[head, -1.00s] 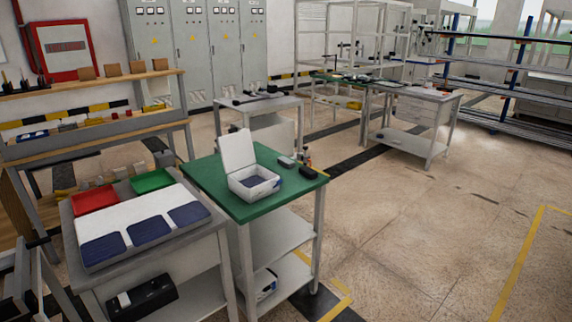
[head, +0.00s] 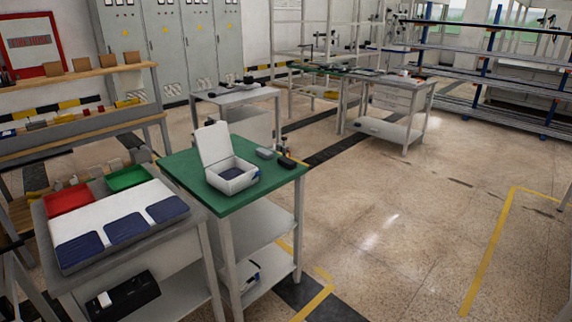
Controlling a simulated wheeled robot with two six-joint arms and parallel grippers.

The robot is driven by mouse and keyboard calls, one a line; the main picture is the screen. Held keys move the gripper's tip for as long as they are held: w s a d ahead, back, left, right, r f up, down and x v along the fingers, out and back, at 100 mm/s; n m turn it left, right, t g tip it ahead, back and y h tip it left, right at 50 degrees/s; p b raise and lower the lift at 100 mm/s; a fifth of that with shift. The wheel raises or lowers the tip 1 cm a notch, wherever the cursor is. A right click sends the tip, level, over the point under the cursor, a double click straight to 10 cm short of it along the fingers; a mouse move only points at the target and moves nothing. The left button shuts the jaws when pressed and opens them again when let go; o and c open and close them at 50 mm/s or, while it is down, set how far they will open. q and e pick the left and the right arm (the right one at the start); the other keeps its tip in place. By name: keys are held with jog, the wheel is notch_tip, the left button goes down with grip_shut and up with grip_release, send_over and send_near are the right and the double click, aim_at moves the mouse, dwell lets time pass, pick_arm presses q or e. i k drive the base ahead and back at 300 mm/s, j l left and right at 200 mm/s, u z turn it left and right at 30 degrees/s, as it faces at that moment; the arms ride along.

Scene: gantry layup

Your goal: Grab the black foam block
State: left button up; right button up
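A small black block (head: 286,162) lies near the right corner of the green-topped table (head: 215,203); I take it for the black foam block. A grey block (head: 265,153) lies close beside it, to its left. An open white box (head: 232,178) with its lid raised stands on the same table, left of both blocks. Neither of my grippers shows in the head view.
A grey bench (head: 190,237) at the lower left holds a white board with blue pads, a red tray (head: 68,199) and a green tray (head: 128,178). A black case (head: 128,296) lies on its lower shelf. Another workbench (head: 398,95) stands farther back. The floor (head: 390,230) to the right is clear.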

aim_at(284, 161)
jog(key=i+l+z, duration=0.55)
jog(key=i, duration=0.25)
jog(key=i+z, duration=0.45)
jog(key=i, duration=1.55)
jog(key=i+u, duration=0.4)
jog(key=i+l+u, duration=0.2)
jog(key=u, duration=0.15)
jog(key=i+l+u, duration=0.25)
jog(key=i+u, duration=0.15)
jog(key=i+l+u, duration=0.25)
jog(key=u, duration=0.15)
jog(key=l, duration=0.1)
